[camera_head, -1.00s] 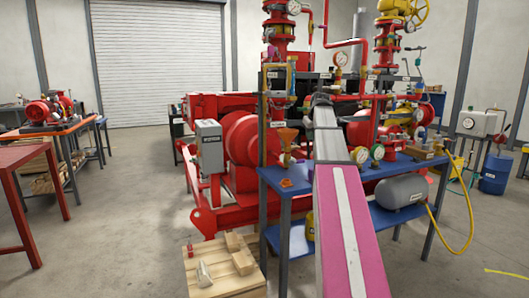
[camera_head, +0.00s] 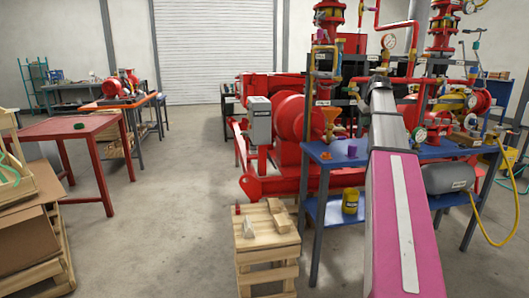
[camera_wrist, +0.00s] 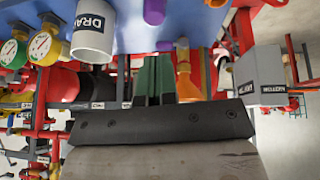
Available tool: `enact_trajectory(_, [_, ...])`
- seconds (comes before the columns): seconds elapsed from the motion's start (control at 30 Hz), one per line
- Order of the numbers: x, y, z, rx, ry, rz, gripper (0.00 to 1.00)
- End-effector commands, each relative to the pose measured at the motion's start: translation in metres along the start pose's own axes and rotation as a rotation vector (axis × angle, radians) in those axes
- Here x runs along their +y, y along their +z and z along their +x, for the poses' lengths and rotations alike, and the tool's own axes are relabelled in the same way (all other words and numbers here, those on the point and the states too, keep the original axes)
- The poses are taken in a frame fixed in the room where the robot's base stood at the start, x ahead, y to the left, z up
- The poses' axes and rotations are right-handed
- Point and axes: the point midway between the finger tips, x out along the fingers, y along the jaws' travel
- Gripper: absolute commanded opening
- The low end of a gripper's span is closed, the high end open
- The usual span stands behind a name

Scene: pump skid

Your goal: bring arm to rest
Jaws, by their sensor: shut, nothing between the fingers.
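My arm, pink with a grey forearm, reaches away over the blue bench (camera_head: 322,180) in the head view. My gripper's end is hard to make out there, at the far end of the forearm. In the wrist view my gripper (camera_wrist: 155,78) shows as dark green fingers close together beyond a dark bolted bar. They are shut with nothing between them. A white cup marked "DRAIN" (camera_wrist: 92,32) is to their upper left, an orange funnel (camera_wrist: 188,82) to their right, and a grey labelled box (camera_wrist: 262,72) farther right.
The red pump skid (camera_head: 300,125) stands behind the bench, with pipes and gauges above. A yellow can (camera_head: 350,200) sits on its lower shelf. A wooden crate (camera_head: 268,250) stands at front, a red table (camera_head: 72,127) at left. Open floor lies between.

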Motion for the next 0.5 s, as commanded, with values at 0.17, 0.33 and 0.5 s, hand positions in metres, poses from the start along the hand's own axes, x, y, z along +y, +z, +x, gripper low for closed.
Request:
enact_trajectory(0.17, [-0.007,0.007,0.011,-0.009,-0.004,0.006,0.0])
enact_trajectory(0.33, [-0.018,0.016,0.029,-0.023,-0.01,0.014,0.0])
enact_trajectory(0.5, [-0.034,0.031,0.052,-0.044,-0.019,0.029,0.0])
